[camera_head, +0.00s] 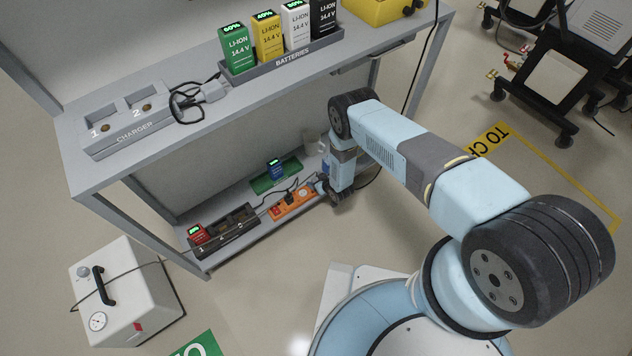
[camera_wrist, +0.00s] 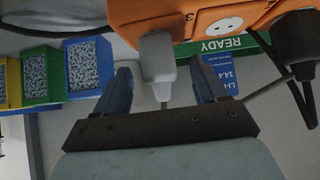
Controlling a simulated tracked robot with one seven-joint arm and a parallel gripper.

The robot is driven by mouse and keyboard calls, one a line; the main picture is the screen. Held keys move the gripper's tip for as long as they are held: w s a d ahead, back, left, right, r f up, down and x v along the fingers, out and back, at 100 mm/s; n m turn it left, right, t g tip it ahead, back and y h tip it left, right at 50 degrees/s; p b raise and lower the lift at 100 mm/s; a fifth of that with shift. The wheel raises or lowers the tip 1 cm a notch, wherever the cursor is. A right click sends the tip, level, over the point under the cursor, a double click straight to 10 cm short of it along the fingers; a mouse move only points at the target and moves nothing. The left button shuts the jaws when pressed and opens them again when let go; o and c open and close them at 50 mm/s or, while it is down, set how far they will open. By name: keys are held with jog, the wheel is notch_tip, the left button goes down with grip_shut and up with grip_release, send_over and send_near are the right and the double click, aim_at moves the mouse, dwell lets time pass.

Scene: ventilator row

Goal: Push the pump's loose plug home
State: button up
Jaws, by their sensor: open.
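In the wrist view a light grey plug (camera_wrist: 157,56) with a thin cord stands at the lower edge of the orange socket strip (camera_wrist: 185,18), between my two fingers. Whether it sits fully in its socket is hidden. My gripper (camera_wrist: 163,85) is open, one finger on each side of the plug, with visible gaps. The strip also shows on the lower shelf in the head view (camera_head: 288,206), with my gripper (camera_head: 322,187) at its right end. A white box with a gauge and black handle, seemingly the pump (camera_head: 122,294), stands on the floor; a cord runs from it toward the shelf.
A black plug (camera_wrist: 298,45) with its cord is at the right in the wrist view. A green tray (camera_head: 277,177) with a blue battery and a dark charger (camera_head: 225,233) with a red battery share the lower shelf. The upper shelf (camera_head: 195,130) overhangs them.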

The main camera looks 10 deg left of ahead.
jog(key=v, duration=1.3)
jog(key=shift+s+d+r, duration=0.2)
